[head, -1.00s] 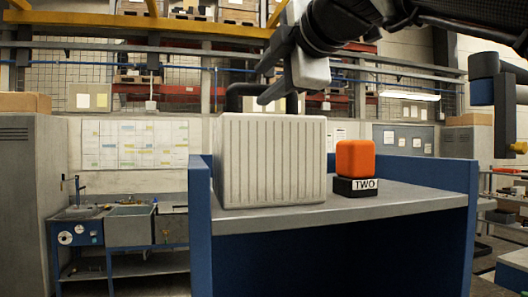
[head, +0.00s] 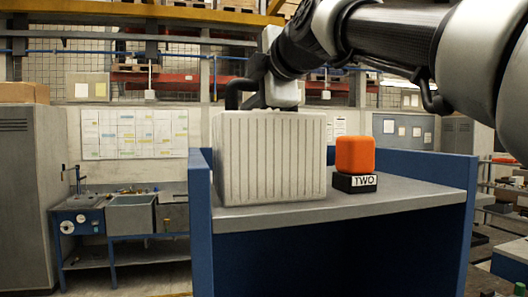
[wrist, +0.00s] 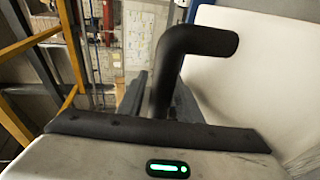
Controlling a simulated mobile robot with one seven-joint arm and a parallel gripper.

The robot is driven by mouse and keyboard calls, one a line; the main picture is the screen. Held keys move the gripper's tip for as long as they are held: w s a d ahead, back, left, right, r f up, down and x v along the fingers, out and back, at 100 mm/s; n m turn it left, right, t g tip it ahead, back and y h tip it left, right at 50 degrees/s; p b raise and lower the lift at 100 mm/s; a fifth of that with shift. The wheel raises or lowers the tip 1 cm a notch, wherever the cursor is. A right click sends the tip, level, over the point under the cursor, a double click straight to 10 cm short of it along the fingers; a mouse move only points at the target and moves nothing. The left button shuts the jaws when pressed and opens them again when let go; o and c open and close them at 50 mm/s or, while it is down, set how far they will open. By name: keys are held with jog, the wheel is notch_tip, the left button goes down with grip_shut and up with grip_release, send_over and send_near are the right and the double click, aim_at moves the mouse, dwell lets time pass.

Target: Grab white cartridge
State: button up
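The white cartridge (head: 270,160) is a large ribbed white box standing upright on the grey shelf top. A black bent handle (head: 234,90) rises from its top, left of my gripper's body in the head view. My gripper (head: 258,101) is low over the box top at the handle. In the wrist view, the black handle (wrist: 178,65) runs up between my gripper's dark fingers (wrist: 160,92), then bends right. The left finger looks a little apart from it; the right finger is partly hidden behind it. The white box face (wrist: 265,75) fills the right side.
An orange block (head: 355,154) on a black base marked TWO stands on the shelf right of the cartridge. Blue side panels (head: 200,220) border the grey shelf (head: 400,190). The shelf's right part is clear. A sink bench (head: 130,215) stands at the back left.

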grip_shut()
dwell(1.1)
jog(key=shift+r, duration=0.15)
